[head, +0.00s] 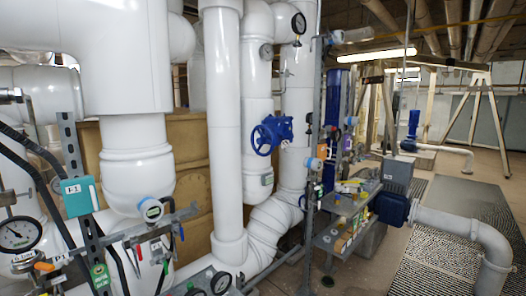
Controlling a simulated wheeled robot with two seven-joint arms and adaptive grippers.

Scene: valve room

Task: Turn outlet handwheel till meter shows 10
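A blue handwheel (266,136) on a blue valve body sits on a white vertical pipe near the middle of the head view. No label on it can be read, so I cannot tell whether it is the outlet one. Another dial gauge (299,24) is high at top centre. Neither of my grippers is in view.
Thick white pipes (225,130) fill the left and centre. A cart with shelves (345,203) holding small items stands right of centre. A grey pipe (450,222) bends down at lower right. Patterned floor mats (440,262) lie there, with open floor beyond.

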